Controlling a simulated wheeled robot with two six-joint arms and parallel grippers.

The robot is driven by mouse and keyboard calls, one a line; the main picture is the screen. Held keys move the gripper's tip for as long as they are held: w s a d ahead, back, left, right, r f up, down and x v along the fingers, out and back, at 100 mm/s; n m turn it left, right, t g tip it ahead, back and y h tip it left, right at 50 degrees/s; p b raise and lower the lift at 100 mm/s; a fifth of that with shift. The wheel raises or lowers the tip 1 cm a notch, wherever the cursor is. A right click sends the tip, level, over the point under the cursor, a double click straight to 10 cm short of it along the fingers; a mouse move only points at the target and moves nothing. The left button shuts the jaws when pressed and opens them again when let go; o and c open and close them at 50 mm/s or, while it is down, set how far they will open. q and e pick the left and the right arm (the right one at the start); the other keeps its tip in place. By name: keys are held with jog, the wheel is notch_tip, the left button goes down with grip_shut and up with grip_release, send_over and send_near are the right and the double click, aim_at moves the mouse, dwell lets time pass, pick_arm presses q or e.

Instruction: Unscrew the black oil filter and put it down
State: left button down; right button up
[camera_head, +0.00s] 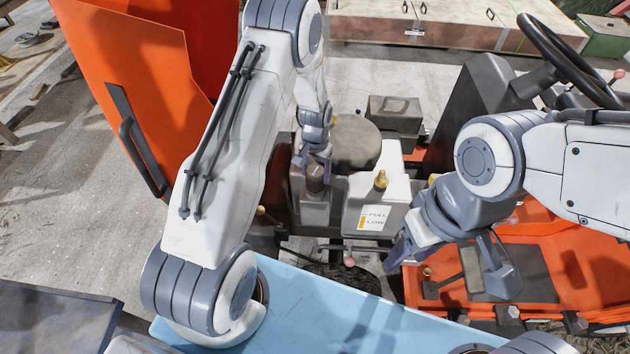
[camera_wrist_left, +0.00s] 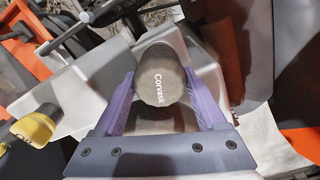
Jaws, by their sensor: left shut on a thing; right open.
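In the head view the filter (camera_head: 316,178) stands upright on the engine, left of the white tank. My left gripper (camera_wrist_left: 166,98) is shut on the filter, with one purple finger on each side of it. In the head view my left gripper (camera_head: 316,160) reaches it from above, and the arm hides part of the area. I cannot tell whether the filter is still threaded on. My right gripper (camera_head: 448,268) is open and empty, right of the tank.
A white tank (camera_head: 352,215) with a yellow cap (camera_head: 381,180) and FULL/LOW marks stands beside the filter. A large dark round part (camera_head: 355,143) is behind it. The orange hood (camera_head: 135,70) stands open at left. A light blue surface (camera_head: 330,305) lies in front. A steering wheel (camera_head: 565,55) is at upper right.

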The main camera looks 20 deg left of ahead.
pick_arm(q)
jog(key=shift+r, duration=0.15)
jog(key=shift+r+p, duration=1.6)
jog(key=shift+r, duration=0.3)
jog(key=m, duration=0.4)
jog(key=shift+m, duration=0.3)
jog(key=m, duration=0.5)
jog(key=shift+p, duration=0.3)
jog(key=m, duration=1)
